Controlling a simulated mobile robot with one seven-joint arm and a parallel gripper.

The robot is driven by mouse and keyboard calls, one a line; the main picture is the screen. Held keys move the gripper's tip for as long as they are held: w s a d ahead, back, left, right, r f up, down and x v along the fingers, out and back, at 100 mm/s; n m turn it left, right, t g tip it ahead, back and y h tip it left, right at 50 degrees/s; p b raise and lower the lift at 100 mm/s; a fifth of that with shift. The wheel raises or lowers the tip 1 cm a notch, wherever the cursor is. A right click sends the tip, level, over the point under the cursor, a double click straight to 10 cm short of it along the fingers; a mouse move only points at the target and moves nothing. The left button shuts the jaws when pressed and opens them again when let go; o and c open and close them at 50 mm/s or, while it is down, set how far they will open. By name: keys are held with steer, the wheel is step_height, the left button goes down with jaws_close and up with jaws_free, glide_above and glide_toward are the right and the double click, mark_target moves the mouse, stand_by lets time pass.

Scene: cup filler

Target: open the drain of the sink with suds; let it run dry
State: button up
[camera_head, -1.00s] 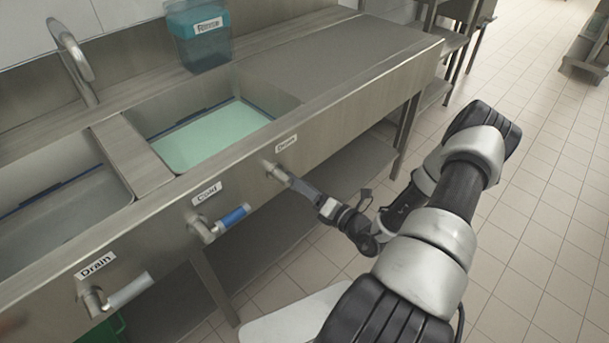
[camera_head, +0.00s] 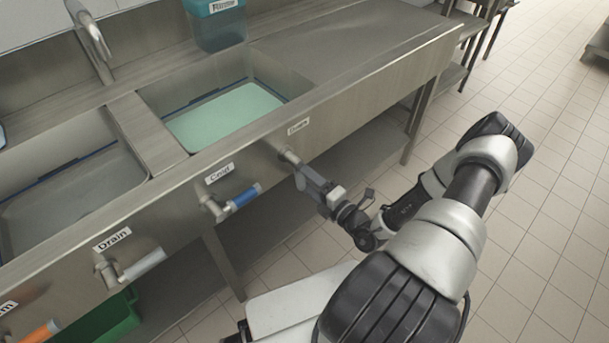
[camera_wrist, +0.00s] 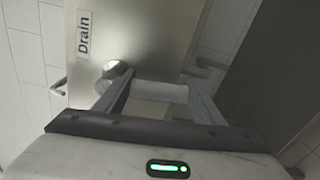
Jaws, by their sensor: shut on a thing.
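The right-hand sink (camera_head: 265,68) holds flat, pale green liquid (camera_head: 228,116) that covers its bottom; I cannot make out separate suds. Its drain valve (camera_head: 288,155) sits on the front panel under a small label. My gripper (camera_head: 303,177) reaches this valve from the right and is shut on its handle. In the wrist view, the pale drain handle (camera_wrist: 160,92) lies crosswise between the two fingers, with the metal valve stub (camera_wrist: 114,72) beside the left finger. The Drain label (camera_wrist: 84,33) is above it. The fingers hide part of the handle in the head view.
A blue-handled cold valve (camera_head: 243,196) is left of my gripper. Another drain valve (camera_head: 140,264) with a grey handle and an orange-handled valve (camera_head: 38,332) are farther left. A teal container (camera_head: 217,25) stands behind the sink. Tiled floor (camera_head: 540,220) is clear at right.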

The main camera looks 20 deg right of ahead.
steer(key=shift+s+f, duration=0.1)
steer(key=o, duration=1.5)
steer(key=p+v, duration=0.1)
steer(key=v, duration=1.6)
steer(key=shift+s, duration=0.15)
